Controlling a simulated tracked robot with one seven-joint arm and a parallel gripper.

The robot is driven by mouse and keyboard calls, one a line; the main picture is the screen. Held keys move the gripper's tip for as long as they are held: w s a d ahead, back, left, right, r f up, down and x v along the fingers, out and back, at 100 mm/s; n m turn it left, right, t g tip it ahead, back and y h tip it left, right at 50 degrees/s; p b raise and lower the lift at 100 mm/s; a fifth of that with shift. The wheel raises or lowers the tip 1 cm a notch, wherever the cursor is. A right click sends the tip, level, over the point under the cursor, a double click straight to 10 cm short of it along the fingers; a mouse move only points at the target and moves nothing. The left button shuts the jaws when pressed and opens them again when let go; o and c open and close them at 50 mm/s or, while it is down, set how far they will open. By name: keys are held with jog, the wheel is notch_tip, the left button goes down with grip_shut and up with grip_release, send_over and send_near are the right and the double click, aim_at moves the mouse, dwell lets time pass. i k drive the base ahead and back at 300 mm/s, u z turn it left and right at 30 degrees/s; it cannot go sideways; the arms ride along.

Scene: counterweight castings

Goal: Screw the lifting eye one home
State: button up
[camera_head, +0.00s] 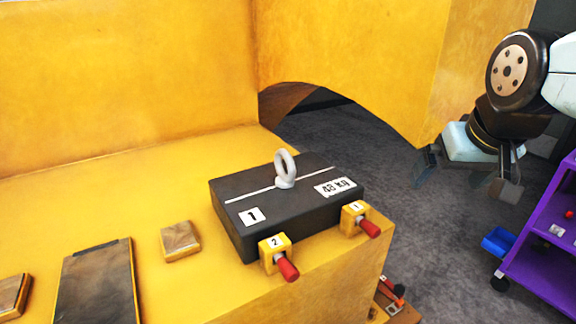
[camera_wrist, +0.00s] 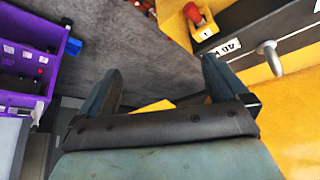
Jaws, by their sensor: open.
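The lifting eye (camera_head: 285,168) is a pale grey ring standing upright on the top face of the dark casting marked 1 (camera_head: 240,231). Whether its collar sits flush on the casting is too small to tell. The eye also shows at the right of the wrist view (camera_wrist: 268,52), beside the weight label. My gripper (camera_head: 467,178) hangs at the right of the head view, over the floor and well apart from the casting. In the wrist view its two fingers (camera_wrist: 160,83) are spread with nothing between them.
Two yellow blocks with red-ended pins, marked 2 (camera_head: 270,255) and 1 (camera_head: 352,217), sit at the casting's front edge. The yellow machine (camera_head: 120,85) rises behind, with an arched opening. A purple shelf cart (camera_head: 545,235) stands at right. Grey floor lies between.

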aim_at(284, 181)
jog(key=z, duration=0.45)
jog(key=k, duration=1.2)
jog(key=u, duration=0.55)
jog(key=i, duration=1)
jog(key=z, duration=0.1)
